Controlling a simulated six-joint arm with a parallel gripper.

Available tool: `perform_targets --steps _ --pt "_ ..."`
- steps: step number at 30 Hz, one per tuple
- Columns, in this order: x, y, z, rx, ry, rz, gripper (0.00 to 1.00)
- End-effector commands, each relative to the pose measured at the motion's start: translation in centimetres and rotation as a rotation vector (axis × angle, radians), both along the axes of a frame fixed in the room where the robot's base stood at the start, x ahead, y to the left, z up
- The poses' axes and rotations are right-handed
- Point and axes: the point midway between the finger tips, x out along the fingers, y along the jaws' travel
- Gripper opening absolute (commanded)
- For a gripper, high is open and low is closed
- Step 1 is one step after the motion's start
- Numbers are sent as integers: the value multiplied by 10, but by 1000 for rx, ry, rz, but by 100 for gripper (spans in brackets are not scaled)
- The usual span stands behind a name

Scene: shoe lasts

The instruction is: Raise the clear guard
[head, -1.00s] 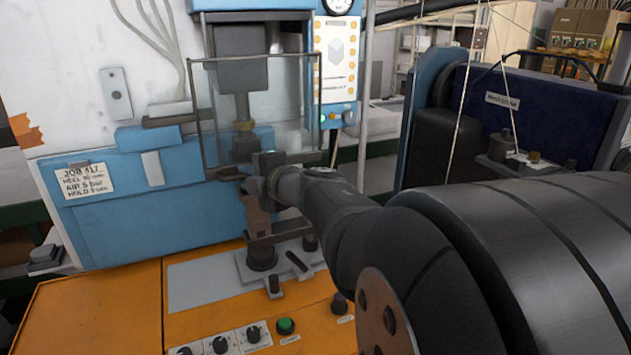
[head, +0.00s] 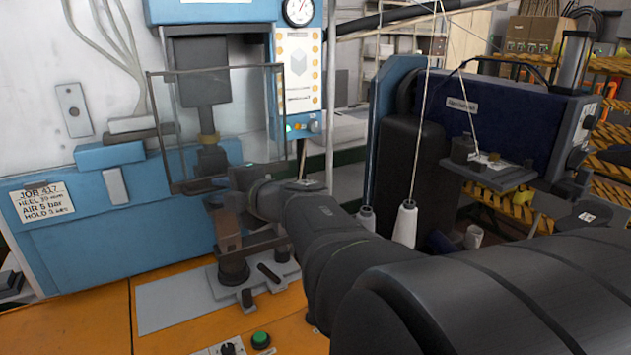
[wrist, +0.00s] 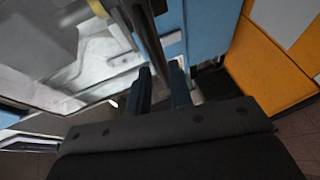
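The clear guard (head: 245,125) is a see-through panel in a thin dark frame, upright and lowered in front of the press head. My gripper (head: 215,192) is at the lower edge of this guard in the head view, where its fingers are hard to make out. In the wrist view the two dark fingers (wrist: 160,88) are parted, with a dark bar of the guard frame (wrist: 148,38) running between them. Whether they press on the bar is not clear. The panel (wrist: 75,85) fills the left of the wrist view.
The blue press body (head: 100,215) stands behind, with a gauge (head: 298,10) above. Below are an orange bench (head: 100,325), a metal plate and a green button (head: 261,339). A dark blue machine (head: 480,130) with thread cones (head: 405,222) stands at the right.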

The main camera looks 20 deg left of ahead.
Motion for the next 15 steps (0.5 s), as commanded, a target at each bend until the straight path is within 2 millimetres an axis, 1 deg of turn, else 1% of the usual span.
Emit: perform_targets --steps 1,6,10,15 --pt "-3 -9 3 2 -3 -4 20" --pt "-11 -28 7 1 -1 -3 20" --pt "-14 -36 8 1 -1 -1 20" --pt "-16 -38 8 0 1 0 20"
